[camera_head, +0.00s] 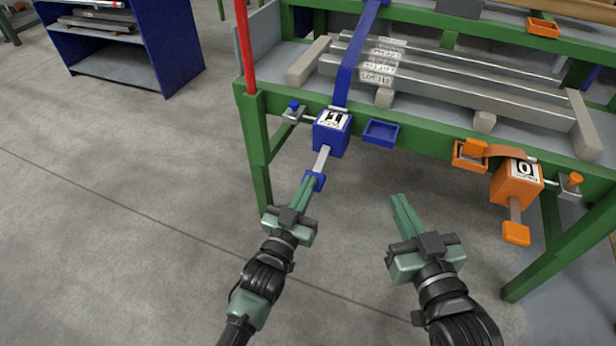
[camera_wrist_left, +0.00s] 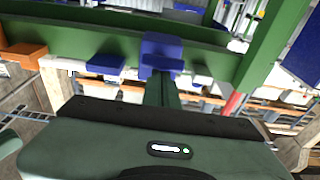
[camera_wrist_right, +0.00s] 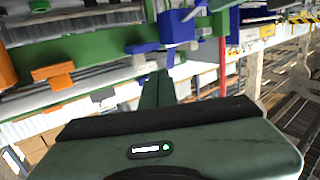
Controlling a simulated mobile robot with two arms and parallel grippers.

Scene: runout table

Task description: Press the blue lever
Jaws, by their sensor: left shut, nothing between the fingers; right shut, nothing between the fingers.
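The blue lever (camera_head: 317,176) hangs down and forward on a grey arm from a blue box marked 1 (camera_head: 331,134) on the green table's front rail. My left gripper (camera_head: 309,181) is shut and empty, its fingertips at the blue lever pad; I cannot tell whether they touch. In the left wrist view the lever (camera_wrist_left: 160,66) is just past the fingertips. My right gripper (camera_head: 399,199) is shut and empty in the free space to the right of the lever.
An orange box marked 0 (camera_head: 515,183) with an orange lever (camera_head: 516,234) hangs at the right. A blue tray (camera_head: 381,133) and an orange tray (camera_head: 466,161) are on the rail. Metal bars (camera_head: 450,87) lie on the table. The floor in front is clear.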

